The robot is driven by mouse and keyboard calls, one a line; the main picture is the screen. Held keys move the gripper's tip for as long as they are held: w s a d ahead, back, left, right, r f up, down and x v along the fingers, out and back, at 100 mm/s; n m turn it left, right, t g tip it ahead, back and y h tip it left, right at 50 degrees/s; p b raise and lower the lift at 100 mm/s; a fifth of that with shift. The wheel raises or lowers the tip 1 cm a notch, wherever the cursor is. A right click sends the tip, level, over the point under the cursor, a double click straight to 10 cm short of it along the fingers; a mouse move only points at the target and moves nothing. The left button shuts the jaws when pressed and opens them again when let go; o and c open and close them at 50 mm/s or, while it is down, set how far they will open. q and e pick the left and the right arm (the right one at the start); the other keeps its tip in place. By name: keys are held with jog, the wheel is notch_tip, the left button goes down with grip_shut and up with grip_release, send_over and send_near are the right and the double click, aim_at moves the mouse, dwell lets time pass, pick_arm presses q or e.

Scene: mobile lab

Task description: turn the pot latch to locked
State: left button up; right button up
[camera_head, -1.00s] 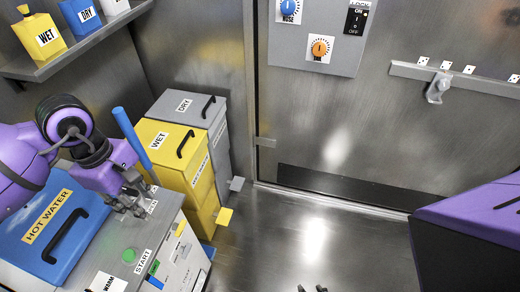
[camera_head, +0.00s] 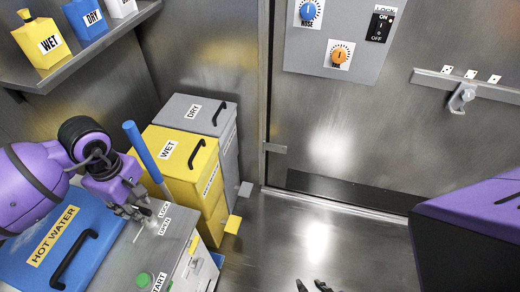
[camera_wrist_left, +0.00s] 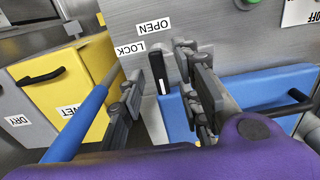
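The pot latch (camera_wrist_left: 158,82) is a small pale lever with a black end, beside the LOCK label (camera_wrist_left: 130,49) and OPEN label (camera_wrist_left: 153,27) in the left wrist view. My left gripper (camera_wrist_left: 162,94) is open, one finger on each side of the latch. I cannot tell whether either finger touches it. In the head view my left gripper (camera_head: 140,210) is over the grey panel (camera_head: 150,248) and mostly hides the latch. My right gripper (camera_head: 315,287) shows only dark, separated fingertips at the bottom edge.
A blue-handled lever (camera_head: 142,152) stands close to my left gripper. The blue HOT WATER lid (camera_head: 95,222) lies left of the panel. The yellow WET bin (camera_head: 185,180) and grey DRY bin (camera_head: 190,108) stand behind. The floor (camera_head: 320,220) at centre is clear.

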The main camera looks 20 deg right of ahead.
pick_arm(q)
jog(key=shift+f, duration=0.15)
pick_arm(e)
jog(key=shift+w+a, duration=0.15)
jog(key=shift+w, duration=0.05)
pick_arm(q)
jog(key=shift+c, duration=0.5)
grip_shut()
pick_arm(e)
jog(key=shift+w+a+r, duration=0.1)
jog(key=shift+a, duration=0.05)
